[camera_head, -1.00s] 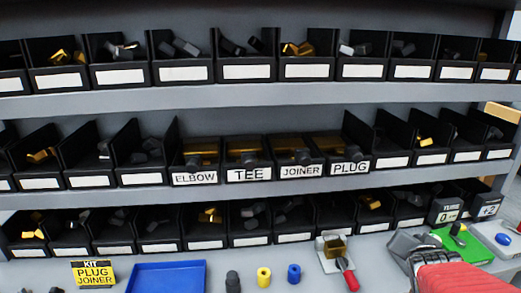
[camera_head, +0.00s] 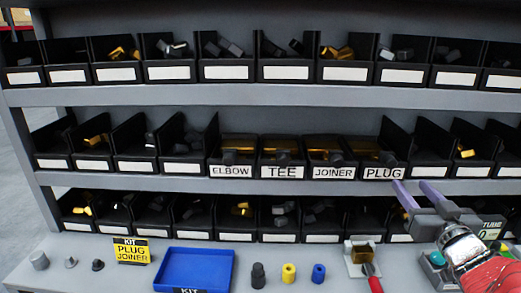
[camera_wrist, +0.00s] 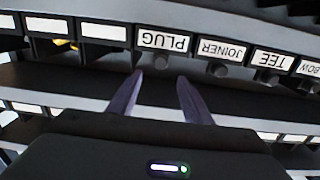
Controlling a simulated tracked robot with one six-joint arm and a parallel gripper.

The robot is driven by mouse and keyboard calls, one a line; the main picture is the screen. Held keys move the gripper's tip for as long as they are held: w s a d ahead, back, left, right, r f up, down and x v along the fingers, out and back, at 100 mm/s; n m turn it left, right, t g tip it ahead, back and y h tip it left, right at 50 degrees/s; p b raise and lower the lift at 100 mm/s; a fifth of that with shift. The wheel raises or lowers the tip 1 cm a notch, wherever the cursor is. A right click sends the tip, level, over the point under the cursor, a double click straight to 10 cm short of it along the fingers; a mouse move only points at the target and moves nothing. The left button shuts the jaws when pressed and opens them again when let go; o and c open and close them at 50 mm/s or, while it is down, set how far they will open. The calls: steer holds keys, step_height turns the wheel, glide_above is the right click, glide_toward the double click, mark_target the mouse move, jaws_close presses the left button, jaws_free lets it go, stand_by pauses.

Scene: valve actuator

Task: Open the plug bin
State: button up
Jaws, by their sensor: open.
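The plug bin (camera_head: 379,156) is a black bin with a white PLUG label and a yellow top, in the middle shelf row right of the joiner bin (camera_head: 328,153). Its top looks closed. In the wrist view the PLUG label (camera_wrist: 163,42) appears upside down, with a dark round knob (camera_wrist: 161,61) by its edge. My gripper (camera_head: 417,190) has two purple fingers, open and empty, just below and right of the plug bin in the head view. In the wrist view my gripper (camera_wrist: 160,80) points at the bin, fingertips either side of the knob; contact cannot be told.
The tee bin (camera_head: 282,155) and elbow bin (camera_head: 233,155) stand left of the joiner bin. Open bins fill the shelves.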

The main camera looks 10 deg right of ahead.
mark_target(393, 164)
stand_by(0.4)
steer(key=x, duration=1.3)
steer(key=shift+w, duration=0.3)
steer(key=shift+c, duration=0.6)
jaws_close()
